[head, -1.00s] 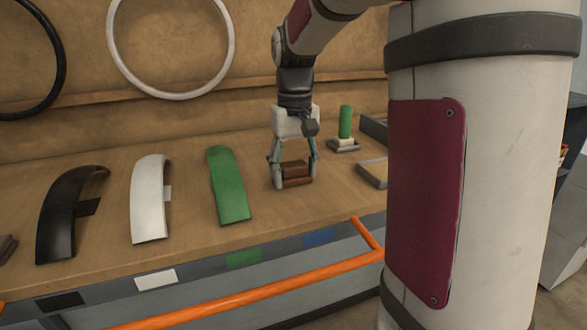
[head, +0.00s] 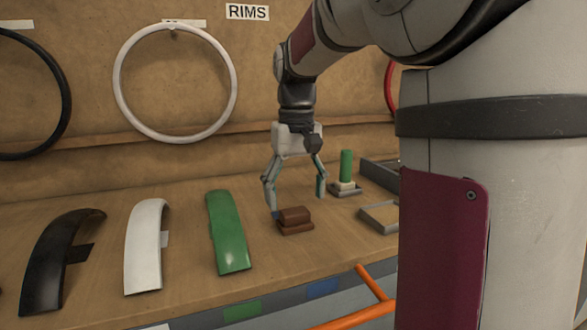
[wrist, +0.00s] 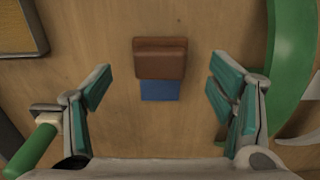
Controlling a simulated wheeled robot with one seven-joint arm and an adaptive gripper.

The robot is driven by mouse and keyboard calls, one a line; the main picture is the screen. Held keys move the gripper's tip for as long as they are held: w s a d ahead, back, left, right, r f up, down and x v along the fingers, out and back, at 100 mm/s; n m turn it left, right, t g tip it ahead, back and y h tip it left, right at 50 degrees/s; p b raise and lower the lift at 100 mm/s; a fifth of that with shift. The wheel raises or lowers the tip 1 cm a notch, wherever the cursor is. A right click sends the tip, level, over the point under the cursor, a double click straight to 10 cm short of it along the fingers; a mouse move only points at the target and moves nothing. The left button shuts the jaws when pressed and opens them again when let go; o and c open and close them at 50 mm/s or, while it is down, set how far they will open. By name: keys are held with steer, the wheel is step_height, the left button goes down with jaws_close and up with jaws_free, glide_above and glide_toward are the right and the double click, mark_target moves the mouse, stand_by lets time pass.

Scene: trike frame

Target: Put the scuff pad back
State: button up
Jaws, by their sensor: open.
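The scuff pad appears to be the brown two-layer block (head: 295,220) on the wooden bench, to the right of the green fender. In the wrist view the brown block (wrist: 160,58) lies flat, partly over a blue patch (wrist: 161,91) whose near part shows. My gripper (head: 296,202) is open and empty, just above and behind the block in the head view. In the wrist view my gripper (wrist: 160,82) has its fingers spread wide, one on each side of the block and clear of it.
Black (head: 58,262), white (head: 146,248) and green (head: 229,232) fenders lie to the left. A green cylinder on a stand (head: 346,170) and a shallow tan-filled tray (head: 381,217) are to the right. Rims hang on the back wall. An orange rail (head: 350,318) runs along the front.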

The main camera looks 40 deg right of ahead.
mark_target(295, 212)
step_height(295, 212, up, 7)
steer(key=s+a+f+n+t, duration=0.1)
steer(key=s+a+f+t, duration=0.1)
steer(key=s+a+f, duration=0.3)
steer(key=s+a+f+n+t, duration=0.2)
steer(key=s+a+f, duration=0.4)
steer(key=s+a, duration=0.4)
steer(key=shift+a+t+b, duration=0.4)
steer(key=shift+a+t, duration=0.15)
steer(key=shift+t, duration=0.25)
steer(key=shift+d, duration=0.15)
